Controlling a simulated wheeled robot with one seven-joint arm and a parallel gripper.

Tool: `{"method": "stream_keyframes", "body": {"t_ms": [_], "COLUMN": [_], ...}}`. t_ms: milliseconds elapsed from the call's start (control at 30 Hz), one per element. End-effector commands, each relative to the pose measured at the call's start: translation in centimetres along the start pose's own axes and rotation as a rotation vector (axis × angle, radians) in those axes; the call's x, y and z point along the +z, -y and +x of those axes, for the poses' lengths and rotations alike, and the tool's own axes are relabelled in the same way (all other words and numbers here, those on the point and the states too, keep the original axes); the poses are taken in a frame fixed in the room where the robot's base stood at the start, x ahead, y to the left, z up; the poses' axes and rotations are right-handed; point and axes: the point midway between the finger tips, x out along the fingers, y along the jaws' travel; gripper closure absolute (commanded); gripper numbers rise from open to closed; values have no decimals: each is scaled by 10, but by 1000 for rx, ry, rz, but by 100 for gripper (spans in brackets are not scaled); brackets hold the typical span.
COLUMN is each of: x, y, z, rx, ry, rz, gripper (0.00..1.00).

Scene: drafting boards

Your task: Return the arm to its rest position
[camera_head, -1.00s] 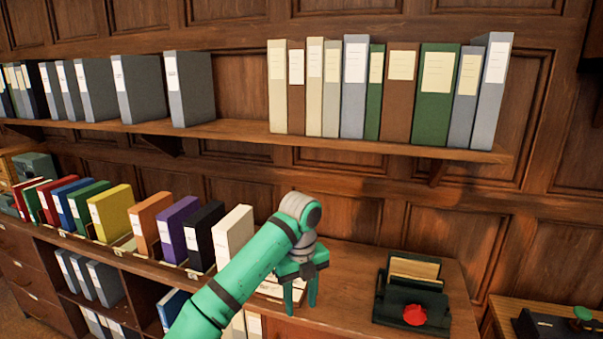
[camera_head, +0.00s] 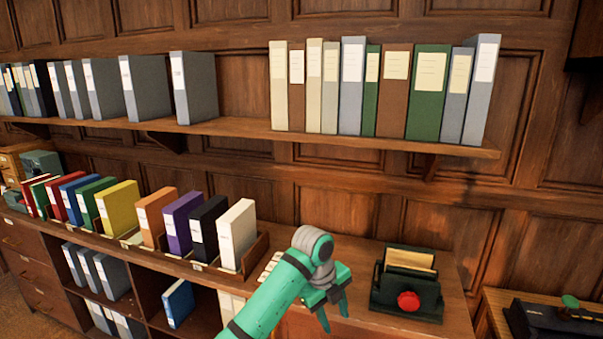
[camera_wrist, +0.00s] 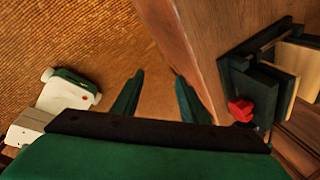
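My green arm reaches up from the bottom middle of the head view. My gripper (camera_head: 334,312) points down over the front part of the cabinet top (camera_head: 350,262), left of the dark green card box. In the wrist view my gripper (camera_wrist: 158,90) has its two green fingers well apart, with nothing between them. Below the fingers the wrist view shows the brown floor (camera_wrist: 130,35) and the edge of the cabinet top. My gripper is open and empty.
A dark green box with a red knob (camera_head: 408,300) stands right of my gripper. A white binder (camera_head: 237,235) ends the row of coloured binders at left. A shelf (camera_head: 330,137) with binders runs above. A side table (camera_head: 500,300) stands at right.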

Motion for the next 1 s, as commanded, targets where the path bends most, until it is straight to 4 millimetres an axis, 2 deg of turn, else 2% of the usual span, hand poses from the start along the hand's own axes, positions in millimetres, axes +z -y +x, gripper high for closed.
{"method": "stream_keyframes", "body": {"t_ms": [33,200,500,767,1000], "x": [-9,-41,-95,-131,-156], "y": [7,40,83,97,87], "z": [14,55,107,137,159], "rx": [-35,-199,-477,-680,-835], "ry": [-17,-69,-186,-293,-381], "rz": [-19,-131,-397,-668,-939], "gripper": [60,60,60,60,60]}}
